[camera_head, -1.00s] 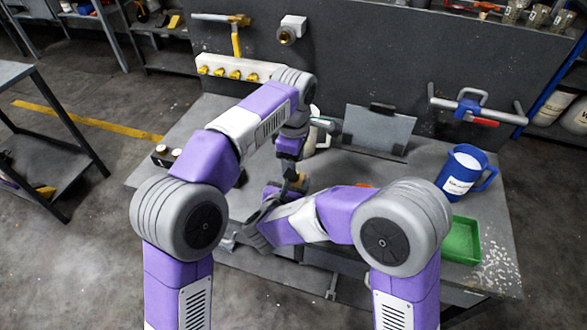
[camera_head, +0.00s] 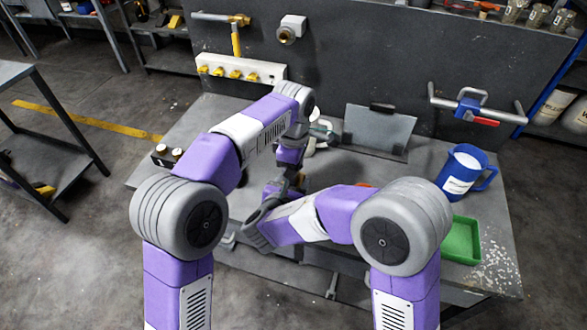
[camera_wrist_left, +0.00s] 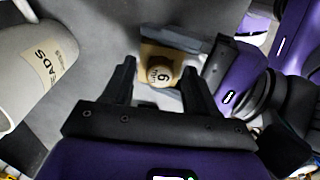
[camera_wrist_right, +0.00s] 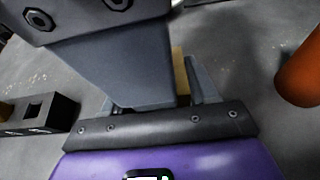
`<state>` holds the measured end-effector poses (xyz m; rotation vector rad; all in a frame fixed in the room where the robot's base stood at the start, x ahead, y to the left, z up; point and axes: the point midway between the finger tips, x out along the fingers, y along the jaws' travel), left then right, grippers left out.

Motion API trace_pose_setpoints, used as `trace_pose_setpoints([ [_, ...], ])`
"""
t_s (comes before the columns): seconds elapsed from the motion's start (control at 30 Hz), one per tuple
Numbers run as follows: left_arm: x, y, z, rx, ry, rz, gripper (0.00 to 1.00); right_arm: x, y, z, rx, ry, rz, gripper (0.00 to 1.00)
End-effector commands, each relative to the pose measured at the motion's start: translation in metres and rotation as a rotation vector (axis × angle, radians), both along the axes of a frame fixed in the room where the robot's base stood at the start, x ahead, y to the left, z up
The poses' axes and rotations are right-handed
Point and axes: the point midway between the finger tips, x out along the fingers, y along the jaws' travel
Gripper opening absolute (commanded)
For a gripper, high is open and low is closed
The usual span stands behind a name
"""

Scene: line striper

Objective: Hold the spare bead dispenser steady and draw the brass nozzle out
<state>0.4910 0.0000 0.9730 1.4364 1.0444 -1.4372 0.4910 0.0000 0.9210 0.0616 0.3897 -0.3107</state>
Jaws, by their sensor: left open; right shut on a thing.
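The brass nozzle (camera_wrist_left: 160,73) shows in the left wrist view as a round end marked 6, on a tan block-like part that seems to be the spare bead dispenser (camera_wrist_left: 155,52). My left gripper (camera_wrist_left: 158,85) is open, with its fingers on either side of the nozzle; I cannot tell whether they touch it. My right gripper (camera_wrist_right: 155,95) is shut on the dispenser, whose tan edge shows in the right wrist view (camera_wrist_right: 179,70). A finger of my left gripper hides much of it there. In the head view, my arms largely hide both parts.
A white container lettered EADS (camera_wrist_left: 35,65) stands close to the left gripper. A blue jug (camera_head: 462,172), a green tray (camera_head: 461,241) and a grey panel on a stand (camera_head: 378,130) are to the right. A white rail with yellow fittings (camera_head: 240,68) is at the back.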

Motion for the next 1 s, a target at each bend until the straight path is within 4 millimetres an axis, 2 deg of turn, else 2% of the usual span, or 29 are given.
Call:
trace_pose_setpoints([
  [0.13,-0.0002,-0.0003,0.0003,0.0,-0.001,-0.001,0.57,0.0001,0.0002,0.0003,0.0,-0.001,0.001,0.03],
  [0.4,-0.0002,-0.0002,0.0003,0.0,0.0,0.0,0.16,0.0001,0.0002,0.0003,0.0,-0.001,0.0,0.03],
  [0.5,-0.0002,-0.0002,0.0004,0.0,-0.001,0.0,0.04,0.0001,0.0002,0.0004,0.0,-0.001,0.0,0.03],
  [1.0,0.0,-0.0003,0.0075,-0.001,-0.002,-0.001,0.04,0.0001,0.0002,0.0004,0.001,-0.001,0.0,0.03],
])
